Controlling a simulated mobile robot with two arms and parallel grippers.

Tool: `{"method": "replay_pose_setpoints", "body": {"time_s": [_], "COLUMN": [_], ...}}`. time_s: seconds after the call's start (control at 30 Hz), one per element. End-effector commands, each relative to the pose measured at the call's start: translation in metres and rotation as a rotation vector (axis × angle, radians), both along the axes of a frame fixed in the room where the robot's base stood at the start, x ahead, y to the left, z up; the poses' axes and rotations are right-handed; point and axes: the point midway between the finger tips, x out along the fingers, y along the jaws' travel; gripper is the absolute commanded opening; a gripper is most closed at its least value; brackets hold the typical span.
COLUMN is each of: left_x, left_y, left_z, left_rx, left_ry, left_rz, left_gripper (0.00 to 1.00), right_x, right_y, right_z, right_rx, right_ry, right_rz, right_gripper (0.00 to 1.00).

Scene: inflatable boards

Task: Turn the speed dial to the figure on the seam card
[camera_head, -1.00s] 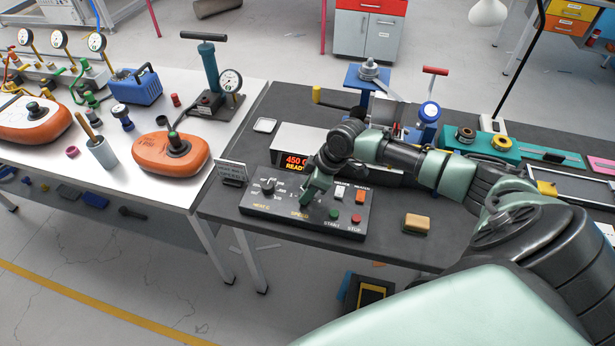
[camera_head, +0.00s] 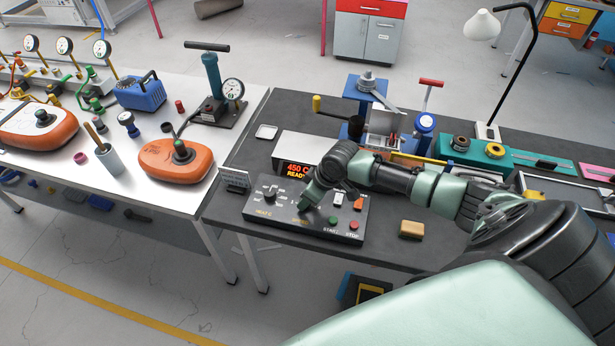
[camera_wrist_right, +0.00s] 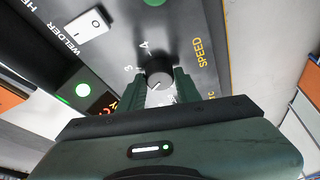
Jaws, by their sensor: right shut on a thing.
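The black control panel (camera_head: 350,207) lies on the dark table, with a HEATER knob (camera_head: 269,193) and green START and red STOP buttons. My right gripper (camera_head: 304,205) reaches down over its middle, hiding the speed dial in the head view. In the right wrist view the black speed dial (camera_wrist_right: 158,74) sits between the fingertips of my right gripper (camera_wrist_right: 160,84), shut on it. Figures 3 and 4 show beside it; its pointer setting is unclear. The seam card (camera_head: 234,179) stands at the panel's left back corner, its text too small to read. My left gripper is not in view.
Behind the panel a welder display (camera_head: 298,170) reads 450 C READY. A tan block (camera_head: 411,229) lies right of the panel. A white table (camera_head: 120,185) with orange inflatable pieces stands at the left. A rocker switch (camera_wrist_right: 89,23) is near my right gripper.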

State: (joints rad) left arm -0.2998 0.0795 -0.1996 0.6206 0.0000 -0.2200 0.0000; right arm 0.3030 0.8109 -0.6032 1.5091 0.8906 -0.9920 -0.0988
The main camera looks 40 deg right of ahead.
Motion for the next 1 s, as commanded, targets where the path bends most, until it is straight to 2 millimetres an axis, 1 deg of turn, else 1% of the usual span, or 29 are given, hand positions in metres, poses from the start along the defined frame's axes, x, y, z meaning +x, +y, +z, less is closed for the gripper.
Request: {"method": "replay_pose_setpoints", "body": {"time_s": [0.1,0.13,0.17,0.2,0.47,0.57,0.67,0.9,1.0], "left_x": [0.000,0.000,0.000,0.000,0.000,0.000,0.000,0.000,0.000], "left_y": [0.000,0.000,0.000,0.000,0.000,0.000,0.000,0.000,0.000], "left_z": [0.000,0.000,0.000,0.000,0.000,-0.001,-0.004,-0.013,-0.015], "left_rx": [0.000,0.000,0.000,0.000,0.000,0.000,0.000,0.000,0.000], "left_ry": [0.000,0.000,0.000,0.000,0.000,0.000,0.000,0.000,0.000], "left_rz": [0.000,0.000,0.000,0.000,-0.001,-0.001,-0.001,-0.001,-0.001], "left_gripper": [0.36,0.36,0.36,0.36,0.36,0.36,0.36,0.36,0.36], "right_x": [0.002,0.002,0.002,0.001,0.001,-0.001,-0.005,-0.019,-0.023], "right_y": [0.000,0.000,0.000,0.000,0.000,-0.001,-0.004,-0.011,-0.013], "right_z": [0.002,0.002,0.002,0.001,0.001,0.004,0.015,0.052,0.064], "right_rx": [0.000,-0.001,-0.001,-0.001,-0.001,-0.001,-0.002,-0.004,-0.003], "right_ry": [-0.005,-0.005,-0.005,-0.005,-0.002,-0.003,-0.003,-0.005,-0.003], "right_rz": [0.000,0.001,0.001,0.001,0.001,0.001,0.003,0.003,0.002], "right_gripper": [0.00,0.41,0.50,0.54,0.54,0.54,0.54,0.54,0.54]}}
